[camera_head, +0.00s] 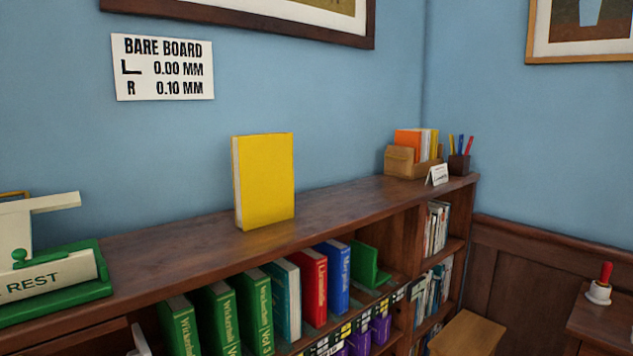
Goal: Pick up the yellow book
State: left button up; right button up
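The yellow book (264,181) stands upright on top of the wood bookcase (340,205), near the blue wall. Its plain yellow cover faces me and its pale page edges show along its left side. Nothing touches it from the sides, and clear shelf top lies to its left and right. Neither of my grippers can be made out in the head view.
A green stand marked "REST" (55,283) with cream parts is at the left. Several upright books, including a red book (313,287), fill the shelf below. A wooden box (402,162) and pen holder (459,164) are at the far right end. A wall sign (163,68) hangs above.

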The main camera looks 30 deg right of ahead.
aim_at(263, 165)
jog(key=z, duration=1.55)
jog(key=i, duration=1.4)
jog(key=u, duration=2.15)
